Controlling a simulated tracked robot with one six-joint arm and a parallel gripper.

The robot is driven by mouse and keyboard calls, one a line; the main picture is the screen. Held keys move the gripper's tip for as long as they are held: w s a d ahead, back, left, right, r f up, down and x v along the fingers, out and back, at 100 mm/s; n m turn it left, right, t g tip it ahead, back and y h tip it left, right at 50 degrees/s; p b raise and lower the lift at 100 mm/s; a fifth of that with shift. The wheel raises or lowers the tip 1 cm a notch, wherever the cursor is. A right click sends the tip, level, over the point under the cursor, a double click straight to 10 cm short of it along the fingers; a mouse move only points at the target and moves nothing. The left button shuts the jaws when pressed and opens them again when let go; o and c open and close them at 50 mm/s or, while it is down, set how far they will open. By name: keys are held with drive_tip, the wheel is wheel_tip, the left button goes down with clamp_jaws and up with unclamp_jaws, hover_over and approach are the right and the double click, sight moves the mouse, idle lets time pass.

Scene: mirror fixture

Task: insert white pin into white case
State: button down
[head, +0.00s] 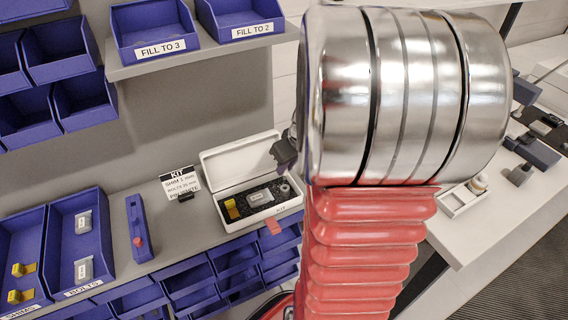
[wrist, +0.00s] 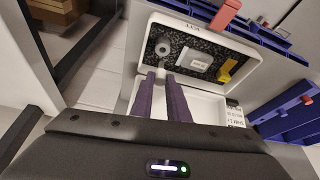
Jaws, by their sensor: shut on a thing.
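The white case (head: 222,222) stands open on the bench, its lid (head: 238,158) raised at the back. Its dark speckled insert holds a yellow part (wrist: 228,69), a pale labelled packet (wrist: 195,60) and a grey ring (wrist: 162,47). My gripper (head: 284,152) hangs over the right end of the case, partly hidden behind my arm in the head view. In the wrist view its purple fingers (wrist: 162,73) are shut on a small pale piece (wrist: 161,66), apparently the white pin, mostly hidden. It is close to the grey ring; whether they touch cannot be told.
A kit card (head: 181,183) stands left of the case. Blue bins with bolt packets (head: 83,222) and yellow shims (head: 22,270) are farther left. A narrow blue holder (head: 138,228) lies between. A red tab (head: 273,227) sits at the bench's front edge. A white tray (head: 460,199) is at right.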

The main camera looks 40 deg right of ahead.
sight(286, 172)
drive_tip(key=shift+f, duration=1.55)
drive_tip(key=shift+s+f, duration=0.1)
drive_tip(key=shift+f, duration=1.45)
idle(1.9)
drive_tip(key=c, duration=1.6)
unclamp_jaws()
drive_tip(key=shift+c, duration=0.2)
drive_tip(key=shift+o, duration=0.3)
drive_tip(key=shift+o, duration=1.8)
drive_tip(key=shift+r, duration=0.1)
drive_tip(key=shift+s+r, duration=0.1)
drive_tip(key=shift+r, duration=2.85)
